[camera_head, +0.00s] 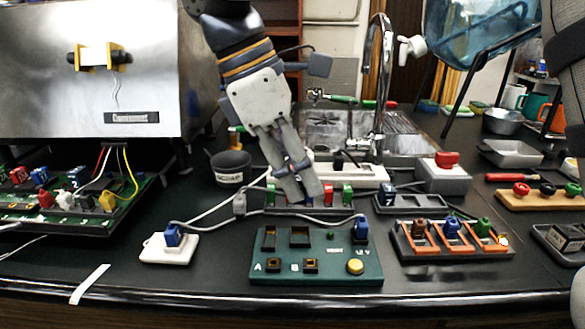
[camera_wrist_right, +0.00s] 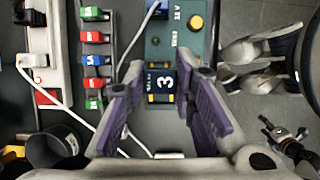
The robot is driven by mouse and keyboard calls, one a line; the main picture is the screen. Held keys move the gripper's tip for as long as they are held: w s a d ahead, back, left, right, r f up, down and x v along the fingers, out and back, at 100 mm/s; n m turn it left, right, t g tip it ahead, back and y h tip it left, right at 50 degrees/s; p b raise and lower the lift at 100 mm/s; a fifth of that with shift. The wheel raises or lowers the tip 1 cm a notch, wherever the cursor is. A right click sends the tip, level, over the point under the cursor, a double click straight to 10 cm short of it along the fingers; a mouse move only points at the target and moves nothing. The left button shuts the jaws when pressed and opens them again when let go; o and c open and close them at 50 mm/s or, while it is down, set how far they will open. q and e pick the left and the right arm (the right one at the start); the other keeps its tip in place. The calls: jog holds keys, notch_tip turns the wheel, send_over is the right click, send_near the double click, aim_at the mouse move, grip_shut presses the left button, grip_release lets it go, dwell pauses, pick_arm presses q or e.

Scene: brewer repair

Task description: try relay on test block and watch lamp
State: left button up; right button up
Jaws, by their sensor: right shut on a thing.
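The dark green test block (camera_head: 316,275) lies at the front middle of the bench. It has sockets marked A and B, a yellow button (camera_head: 355,267) and a blue plug at its back right corner. A small dark green dome (camera_head: 331,237), perhaps the lamp, looks unlit. My right gripper (camera_head: 306,192) points down over the block's back edge. In the right wrist view it is shut on a dark blue relay (camera_wrist_right: 163,86) marked 3, seen against the block's left part (camera_wrist_right: 180,42). I cannot tell whether the relay touches the socket. My left gripper is out of view.
A rack of coloured fuses (camera_wrist_right: 92,63) stands just behind the block. A white pad with a blue plug (camera_head: 170,250) is at left, its cable running past the block. An orange-slotted tray (camera_head: 452,242) is at right. A dark cup (camera_head: 230,167) stands behind left.

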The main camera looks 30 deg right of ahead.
aim_at(301, 205)
jog(key=shift+d+f, duration=0.25)
jog(key=shift+f, duration=2.5)
jog(key=shift+a+f, duration=0.1)
jog(key=shift+f, duration=0.7)
dwell(1.5)
jog(key=shift+r, duration=2.55)
